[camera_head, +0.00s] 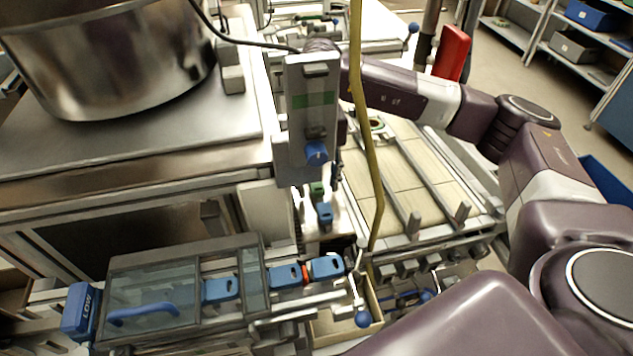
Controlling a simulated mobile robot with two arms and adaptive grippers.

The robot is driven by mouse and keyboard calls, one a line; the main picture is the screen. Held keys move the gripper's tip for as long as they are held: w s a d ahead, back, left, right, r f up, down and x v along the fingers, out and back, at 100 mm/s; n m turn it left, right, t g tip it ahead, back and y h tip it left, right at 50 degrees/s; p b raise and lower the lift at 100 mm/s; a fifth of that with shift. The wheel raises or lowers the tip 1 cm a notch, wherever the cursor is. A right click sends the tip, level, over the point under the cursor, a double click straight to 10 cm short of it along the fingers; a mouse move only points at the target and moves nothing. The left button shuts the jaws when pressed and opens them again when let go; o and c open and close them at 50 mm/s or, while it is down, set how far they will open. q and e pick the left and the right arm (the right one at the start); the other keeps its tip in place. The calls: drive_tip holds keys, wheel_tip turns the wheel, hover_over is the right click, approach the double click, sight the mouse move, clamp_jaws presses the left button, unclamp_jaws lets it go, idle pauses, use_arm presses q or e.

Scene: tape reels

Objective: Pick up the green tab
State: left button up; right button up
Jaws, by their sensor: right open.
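A small green tab (316,188) stands on a pale narrow surface near the middle of the picture, just behind a blue tab (324,212). My right arm comes in from the right and reaches behind a grey upright box. Part of my right gripper (338,175) shows as dark parts beside the box's lower right edge, close to the green tab. It is open, and I see nothing held in it. Its fingertips are mostly hidden, so I cannot tell whether it touches the tab. My left gripper is not in view.
The grey box (296,130) with a green label and blue knob stands close by. A yellow cable (361,90) hangs in front of my arm. A large metal pot (110,60) is at upper left. Blue tabs and a clear-lidded case (150,285) are below. A slatted tray (400,180) lies right.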

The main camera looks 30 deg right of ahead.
drive_tip(key=c, duration=0.8)
drive_tip(key=shift+r, duration=0.15)
